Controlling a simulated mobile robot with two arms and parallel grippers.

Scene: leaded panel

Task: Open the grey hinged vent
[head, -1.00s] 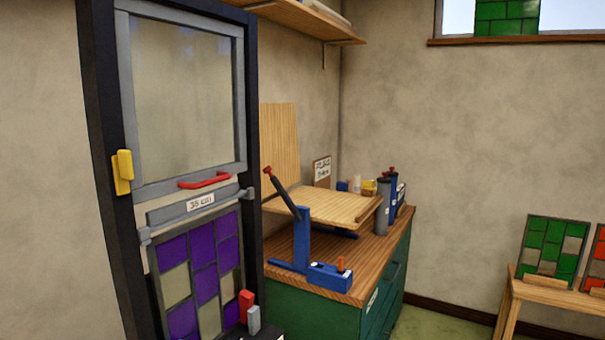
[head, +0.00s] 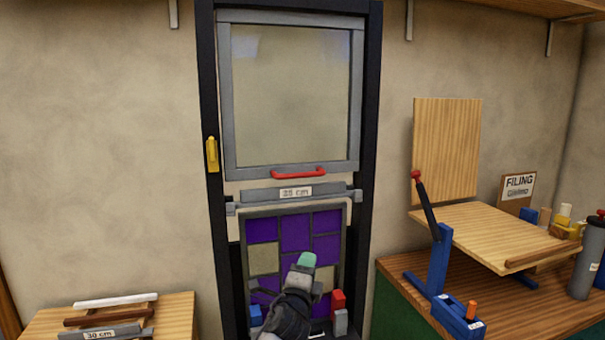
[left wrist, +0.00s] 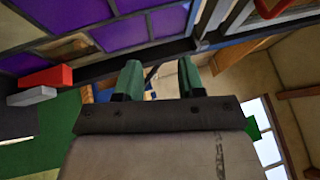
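The grey hinged vent (head: 228,120) is a grey-framed pane in the upper part of a black frame, and it looks shut. A red handle (head: 298,173) runs along its bottom rail. A yellow catch (head: 212,154) sits on the black frame at its left. My left gripper (head: 307,260) is in front of the purple panel below the vent, apart from the handle. In the left wrist view my left gripper (left wrist: 158,78) has its green fingers spread with nothing between them. The red handle shows in that view's top right corner (left wrist: 273,9). My right gripper is out of view.
A bench with a blue stand (head: 438,262) is at right, a low table (head: 180,318) at left.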

